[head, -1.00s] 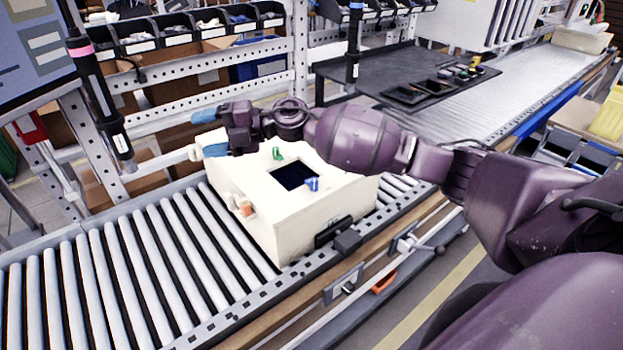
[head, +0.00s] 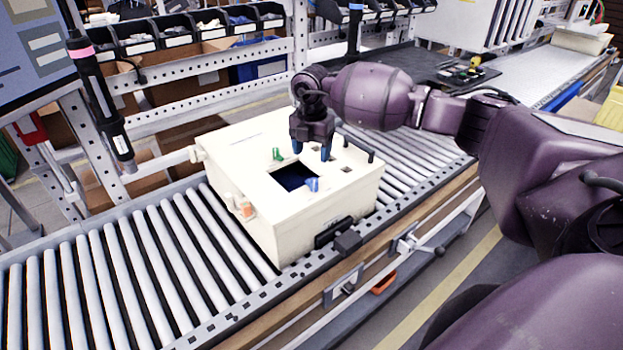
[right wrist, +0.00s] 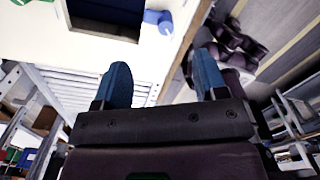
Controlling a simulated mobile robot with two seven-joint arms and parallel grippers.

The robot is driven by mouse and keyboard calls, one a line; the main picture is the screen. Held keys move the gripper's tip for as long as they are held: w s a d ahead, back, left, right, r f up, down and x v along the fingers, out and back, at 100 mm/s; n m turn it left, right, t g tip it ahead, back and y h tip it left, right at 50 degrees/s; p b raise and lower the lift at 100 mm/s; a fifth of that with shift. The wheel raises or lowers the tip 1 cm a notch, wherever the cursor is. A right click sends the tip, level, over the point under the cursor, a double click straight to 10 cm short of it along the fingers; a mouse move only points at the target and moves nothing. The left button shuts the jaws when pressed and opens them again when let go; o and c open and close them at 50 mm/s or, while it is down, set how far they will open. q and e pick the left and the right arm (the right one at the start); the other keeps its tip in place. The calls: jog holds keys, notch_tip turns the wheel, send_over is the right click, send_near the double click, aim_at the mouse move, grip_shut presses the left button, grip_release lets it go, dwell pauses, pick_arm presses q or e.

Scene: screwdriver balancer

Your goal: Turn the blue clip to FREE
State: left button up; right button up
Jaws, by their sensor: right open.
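The cream box (head: 300,215) sits on the roller conveyor, with a dark square opening (head: 293,177) in its top. The blue clip (head: 312,185) is at the near right edge of that opening; it also shows in the right wrist view (right wrist: 160,20) at the opening's corner. A green clip (head: 278,154) is at the opening's far left edge. My right gripper (head: 312,152) points down above the far part of the box top, behind the blue clip and apart from it. Its blue fingers (right wrist: 160,82) are spread and empty. My left gripper does not show.
Black pegs (head: 371,156) stand on the box's right part. An orange-tipped fitting (head: 246,209) is on its left side. Black screwdrivers hang at the left (head: 100,95) and behind the box (head: 354,40). The rollers (head: 130,260) left of the box are clear.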

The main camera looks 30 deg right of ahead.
aim_at(312, 179)
notch_tip(312, 179, down, 9)
jog(key=shift+f+p, duration=0.15)
jog(key=shift+p, duration=0.3)
jog(key=shift+c, duration=0.2)
jog(key=shift+a, duration=0.1)
jog(key=c, duration=0.8)
jog(key=shift+o, duration=0.2)
